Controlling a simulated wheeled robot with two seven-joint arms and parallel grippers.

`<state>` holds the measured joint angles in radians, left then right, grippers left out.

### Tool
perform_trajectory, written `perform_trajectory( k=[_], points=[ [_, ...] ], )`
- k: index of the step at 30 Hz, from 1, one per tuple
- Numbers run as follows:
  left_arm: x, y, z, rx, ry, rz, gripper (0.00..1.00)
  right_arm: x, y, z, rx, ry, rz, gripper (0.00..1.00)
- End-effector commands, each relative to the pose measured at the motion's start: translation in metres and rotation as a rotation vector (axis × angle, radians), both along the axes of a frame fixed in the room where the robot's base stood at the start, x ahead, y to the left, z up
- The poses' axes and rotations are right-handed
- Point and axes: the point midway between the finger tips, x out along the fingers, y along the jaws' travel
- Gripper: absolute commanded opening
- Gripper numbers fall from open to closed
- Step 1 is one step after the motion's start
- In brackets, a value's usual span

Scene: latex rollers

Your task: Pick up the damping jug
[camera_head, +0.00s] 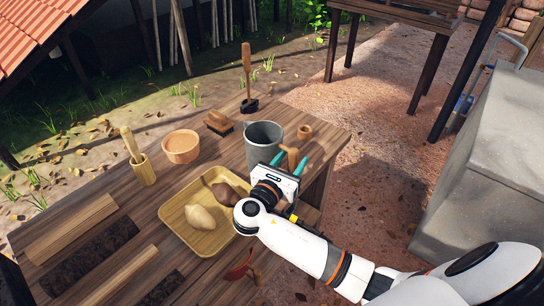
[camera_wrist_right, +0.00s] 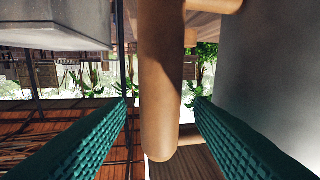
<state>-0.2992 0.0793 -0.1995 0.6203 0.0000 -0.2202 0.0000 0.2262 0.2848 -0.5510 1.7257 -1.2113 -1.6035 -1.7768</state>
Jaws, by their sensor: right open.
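The damping jug (camera_head: 262,138) looks like a grey, open-topped vessel with a brown wooden handle. It stands upright near the right edge of the wooden table. My right gripper (camera_head: 290,162) is at the handle side of the jug, with its green fingers apart. In the right wrist view, the handle (camera_wrist_right: 160,80) runs between the two open fingers, and gaps show on both sides. The grey jug wall (camera_wrist_right: 275,60) fills the right side of that view. My left gripper is not in view.
On the table (camera_head: 95,250) are a wooden tray (camera_head: 175,215) with pale and brown lumps, a wooden bowl (camera_head: 181,146), a brush (camera_head: 218,122), a cup with a pestle (camera_head: 143,168) and a small wooden cup (camera_head: 304,132). A stone block (camera_head: 490,170) stands right.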

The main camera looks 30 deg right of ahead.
Motion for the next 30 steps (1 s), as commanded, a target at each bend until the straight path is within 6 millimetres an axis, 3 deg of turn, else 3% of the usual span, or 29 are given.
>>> perform_trajectory(
  k=[1,10,23,30],
  points=[
    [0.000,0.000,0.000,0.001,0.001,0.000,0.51,0.000,0.000,0.000,0.000,0.000,0.000,0.48],
    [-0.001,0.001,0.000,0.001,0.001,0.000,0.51,0.000,0.000,0.000,0.000,0.000,0.000,0.00],
    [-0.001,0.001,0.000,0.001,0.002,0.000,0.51,0.000,0.000,0.002,0.000,-0.004,0.000,0.00],
    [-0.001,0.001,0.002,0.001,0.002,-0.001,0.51,0.000,0.001,0.013,0.001,-0.005,0.000,0.00]
  ],
)
